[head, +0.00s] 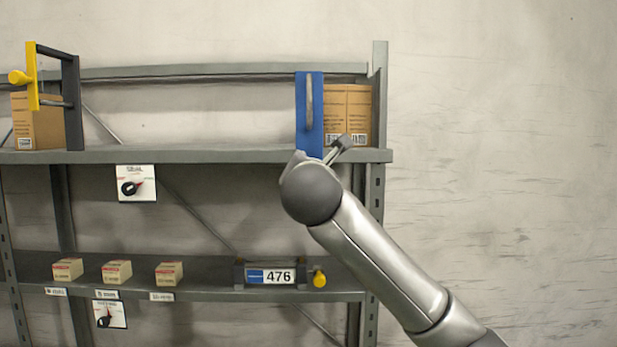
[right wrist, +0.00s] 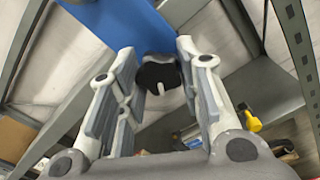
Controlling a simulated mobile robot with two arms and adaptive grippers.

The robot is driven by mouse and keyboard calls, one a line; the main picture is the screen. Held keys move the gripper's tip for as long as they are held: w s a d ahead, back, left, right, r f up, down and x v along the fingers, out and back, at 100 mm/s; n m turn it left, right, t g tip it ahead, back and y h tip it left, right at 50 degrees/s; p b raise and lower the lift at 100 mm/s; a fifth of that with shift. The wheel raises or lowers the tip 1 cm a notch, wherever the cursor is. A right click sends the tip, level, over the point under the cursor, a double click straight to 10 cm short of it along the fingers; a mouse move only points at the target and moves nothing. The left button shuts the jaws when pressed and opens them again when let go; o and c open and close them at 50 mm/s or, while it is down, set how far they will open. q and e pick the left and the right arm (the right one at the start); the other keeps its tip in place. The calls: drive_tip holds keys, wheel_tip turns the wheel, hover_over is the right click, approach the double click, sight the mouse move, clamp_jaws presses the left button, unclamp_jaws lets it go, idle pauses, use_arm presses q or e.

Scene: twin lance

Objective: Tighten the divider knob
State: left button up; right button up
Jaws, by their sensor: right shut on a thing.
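The blue divider panel (head: 309,115) stands upright on the upper shelf, with a grey handle on its face. In the right wrist view the blue panel (right wrist: 132,22) is at the top, and below it is a black round knob (right wrist: 152,73) with a pale pointer. My right gripper (right wrist: 158,88) is shut on this knob, its two fingers at the knob's left and right sides. In the head view my right arm and wrist hide the knob and most of the gripper below the blue panel. My left gripper is in neither view.
A cardboard box (head: 350,115) stands right of the panel. A yellow-and-dark frame (head: 72,100) with a yellow knob is at upper left. Small boxes (head: 117,271) and a 476 sign (head: 279,277) stand on the lower shelf. The upper shelf's middle is clear.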

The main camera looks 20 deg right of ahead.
drive_tip(key=m+b, duration=0.1)
drive_tip(key=m, duration=0.3)
drive_tip(key=shift+a+m+b, duration=0.1)
drive_tip(key=shift+m+b, duration=0.2)
drive_tip(key=shift+b, duration=0.05)
drive_tip(key=m+b, duration=0.1)
drive_tip(key=m, duration=0.2)
drive_tip(key=shift+m+b, duration=0.3)
drive_tip(key=shift+m, duration=0.1)
drive_tip(key=m+b, duration=0.1)
drive_tip(key=m, duration=0.2)
drive_tip(key=shift+m, duration=0.3)
drive_tip(key=m+b, duration=0.1)
drive_tip(key=m, duration=0.2)
drive_tip(key=shift+r+m+b, duration=0.1)
drive_tip(key=shift+m+b, duration=0.2)
drive_tip(key=shift+b, duration=0.05)
drive_tip(key=m+b, duration=0.1)
drive_tip(key=m, duration=0.2)
drive_tip(key=shift+m, duration=0.3)
drive_tip(key=m+b, duration=0.1)
drive_tip(key=m, duration=0.2)
drive_tip(key=shift+w+m, duration=0.1)
drive_tip(key=shift+m, duration=0.2)
drive_tip(key=m, duration=0.3)
drive_tip(key=shift+r, duration=0.1)
drive_tip(key=shift+d+m+b, duration=0.2)
drive_tip(key=shift+m+b, duration=0.15)
drive_tip(key=shift+m, duration=1.45)
